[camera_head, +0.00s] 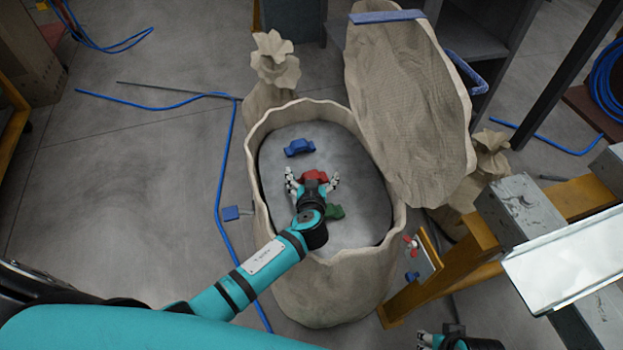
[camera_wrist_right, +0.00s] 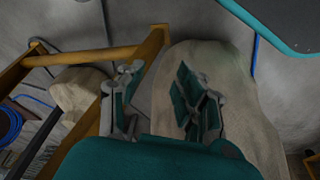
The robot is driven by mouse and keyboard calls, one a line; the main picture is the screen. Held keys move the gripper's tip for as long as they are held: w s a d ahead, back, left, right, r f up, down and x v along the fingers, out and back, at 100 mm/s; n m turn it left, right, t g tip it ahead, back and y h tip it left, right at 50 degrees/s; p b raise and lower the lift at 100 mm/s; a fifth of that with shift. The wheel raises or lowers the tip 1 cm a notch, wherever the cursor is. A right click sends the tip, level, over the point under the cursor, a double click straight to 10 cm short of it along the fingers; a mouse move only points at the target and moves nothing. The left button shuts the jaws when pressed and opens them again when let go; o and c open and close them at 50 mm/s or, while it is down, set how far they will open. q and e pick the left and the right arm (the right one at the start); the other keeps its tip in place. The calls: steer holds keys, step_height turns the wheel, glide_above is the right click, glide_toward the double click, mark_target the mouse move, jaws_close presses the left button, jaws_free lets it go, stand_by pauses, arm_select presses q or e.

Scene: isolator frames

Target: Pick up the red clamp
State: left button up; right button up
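The red clamp (camera_head: 314,176) lies on the grey floor inside the tall beige container (camera_head: 330,273). My left gripper (camera_head: 312,179) reaches down into the container over the near side of the red clamp. Its fingers are spread, one to the left and one to the right of the clamp. The gripper hides the clamp's near part, and I cannot tell whether they touch. My right gripper (camera_head: 440,338) is at the bottom edge of the head view, outside the container. In the right wrist view its fingers (camera_wrist_right: 162,95) are apart with nothing between them.
A blue clamp (camera_head: 299,147) lies beyond the red one, and a green clamp (camera_head: 334,211) lies nearer, partly behind my left wrist. The container's lid (camera_head: 410,100) leans at its right. A wooden frame (camera_head: 450,268) stands right. Blue cable (camera_head: 222,180) runs along the floor at left.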

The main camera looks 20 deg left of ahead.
arm_select(q)
steer(key=c, duration=1.4)
steer(key=shift+c, duration=0.3)
steer(key=shift+r, duration=0.15)
